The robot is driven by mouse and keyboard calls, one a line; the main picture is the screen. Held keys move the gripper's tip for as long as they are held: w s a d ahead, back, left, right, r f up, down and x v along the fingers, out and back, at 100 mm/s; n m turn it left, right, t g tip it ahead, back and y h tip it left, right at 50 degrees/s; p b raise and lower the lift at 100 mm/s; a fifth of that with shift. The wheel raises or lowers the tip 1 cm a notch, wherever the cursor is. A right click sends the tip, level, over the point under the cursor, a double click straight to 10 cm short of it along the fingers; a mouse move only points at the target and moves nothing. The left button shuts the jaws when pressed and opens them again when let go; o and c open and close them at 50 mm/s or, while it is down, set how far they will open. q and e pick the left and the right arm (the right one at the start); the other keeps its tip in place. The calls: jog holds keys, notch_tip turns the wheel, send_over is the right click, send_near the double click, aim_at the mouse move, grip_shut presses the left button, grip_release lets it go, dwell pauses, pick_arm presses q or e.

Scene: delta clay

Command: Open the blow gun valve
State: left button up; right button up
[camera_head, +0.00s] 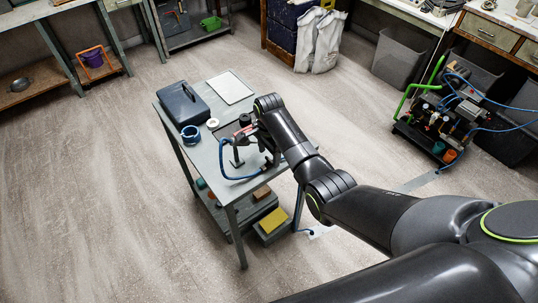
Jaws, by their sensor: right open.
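My right arm reaches in from the lower right over a small grey table (241,196). My right gripper (254,147) is at its end, open, over the table's front right part. A small red part (243,131), perhaps of the blow gun, shows right beside the gripper. A blue hose (222,163) loops across the tabletop to this spot. The blow gun's valve cannot be made out; the gripper and wrist partly cover this area. Whether the fingers touch anything cannot be told. My left gripper is not in view.
The table also bears a dark blue case (182,103), a white sheet (230,88), a blue ring (190,134) and a white roll (212,123). A yellow-topped box (273,221) sits low beneath it. A compressor unit (440,115) stands right. The floor left is clear.

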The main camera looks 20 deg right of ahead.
jog(key=shift+f, duration=0.75)
jog(key=shift+c, duration=0.2)
jog(key=c, duration=0.9)
jog(key=shift+c, duration=0.2)
